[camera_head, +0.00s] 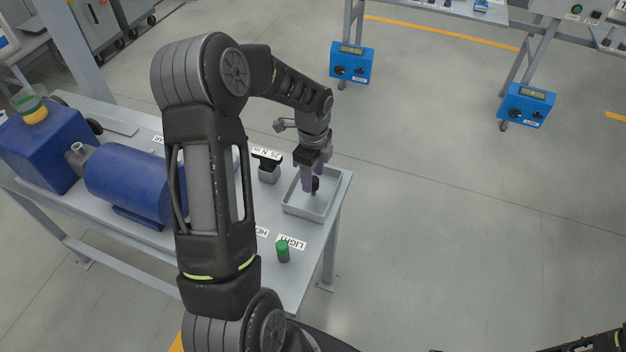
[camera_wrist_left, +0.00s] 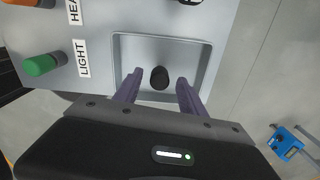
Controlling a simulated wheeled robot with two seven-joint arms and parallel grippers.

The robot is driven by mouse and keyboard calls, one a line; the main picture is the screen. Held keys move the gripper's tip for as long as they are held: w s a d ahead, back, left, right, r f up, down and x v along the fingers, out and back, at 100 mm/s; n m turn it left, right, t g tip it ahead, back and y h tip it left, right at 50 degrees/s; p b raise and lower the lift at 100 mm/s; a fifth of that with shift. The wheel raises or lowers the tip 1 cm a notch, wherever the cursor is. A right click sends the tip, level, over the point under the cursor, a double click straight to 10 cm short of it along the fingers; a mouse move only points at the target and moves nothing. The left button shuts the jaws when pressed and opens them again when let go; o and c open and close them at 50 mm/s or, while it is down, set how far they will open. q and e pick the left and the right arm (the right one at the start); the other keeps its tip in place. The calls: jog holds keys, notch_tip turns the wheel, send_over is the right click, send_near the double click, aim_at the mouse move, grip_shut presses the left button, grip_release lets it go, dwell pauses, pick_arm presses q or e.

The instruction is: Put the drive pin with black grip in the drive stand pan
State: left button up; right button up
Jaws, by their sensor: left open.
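The drive pin with black grip (camera_wrist_left: 159,77) is in the drive stand pan (camera_wrist_left: 203,62), a shallow grey square tray. In the wrist view the pin's round black top shows over the pan floor, ahead of and between my fingertips. My left gripper (camera_wrist_left: 157,90) is open, its two purple fingers apart and not touching the pin in that view. In the head view my left gripper (camera_head: 311,184) points down into the pan (camera_head: 341,192), with the black grip (camera_head: 316,185) beside its fingers. The pin's lower part is hidden.
The pan sits at the right end of a grey table. A green-capped piece (camera_head: 283,251) stands by the LIGHT label, and a black-handled tool (camera_head: 267,165) rests in a holder behind. A blue motor (camera_head: 130,182) lies left. Open floor is to the right.

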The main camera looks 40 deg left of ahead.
pick_arm(q)
notch_tip(320, 180, up, 10)
jog(key=shift+b, duration=0.45)
jog(key=shift+d+f, duration=0.1)
jog(key=shift+f, duration=0.1)
dwell(0.3)
jog(key=s+d+f+n+h, duration=0.25)
jog(key=d+f+n, duration=0.35)
jog(key=d+f, duration=1.1)
jog(key=s+d+f+n+h, duration=0.1)
jog(key=s+d+f+n, duration=0.4)
jog(key=s+d, duration=0.2)
jog(key=s+d+f+n, duration=0.6)
jog(key=s+d, duration=0.1)
jog(key=s, duration=0.2)
jog(key=shift+s+d+f+n+t+h, duration=0.15)
jog(key=shift+s+d+n+t+h, duration=0.15)
jog(key=shift+s+d+h, duration=0.1)
jog(key=shift+c, duration=0.3)
